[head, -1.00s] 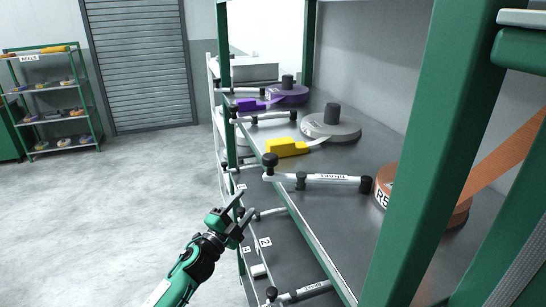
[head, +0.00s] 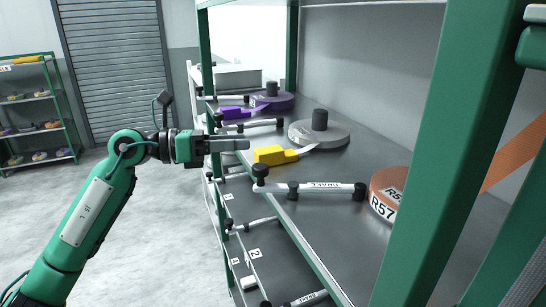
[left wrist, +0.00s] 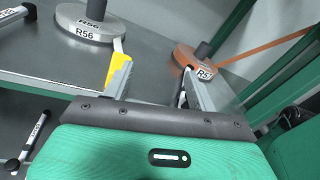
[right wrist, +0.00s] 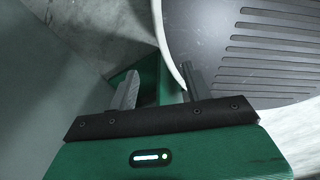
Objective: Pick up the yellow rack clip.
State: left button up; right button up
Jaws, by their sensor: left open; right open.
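The yellow rack clip (head: 272,155) lies at the front edge of the metal shelf, joined by a pale strip to the grey reel (head: 320,133) behind it. My left gripper (head: 246,145) is open and empty, just left of the clip in the head view.
A white bar with black knobs (head: 315,187) runs along the shelf beside the clip, and another bar (head: 252,125) lies behind it. An orange reel (head: 386,195) and a purple reel (head: 272,101) share the shelf. A green post (head: 435,150) stands at right.

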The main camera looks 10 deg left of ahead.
aim_at(267, 150)
pick_arm(q)
jog(key=a+r+m+y, duration=0.1)
jog(key=a+r+y, duration=0.1)
jog(key=a+y, duration=0.25)
jog(key=p+x, duration=0.2)
jog(key=x, duration=0.2)
jog(key=p+x, duration=0.2)
jog(key=x, duration=0.2)
jog(key=w+a+f+p+x, duration=0.1)
jog(key=p+x, duration=0.1)
jog(key=x, duration=0.3)
jog(key=shift+p, duration=0.4)
jog(key=shift+w+d+f, duration=0.15)
jog(key=shift+d+f, duration=0.1)
jog(key=shift+t, duration=0.3)
jog(key=shift+c, duration=0.2)
jog(key=c, duration=1)
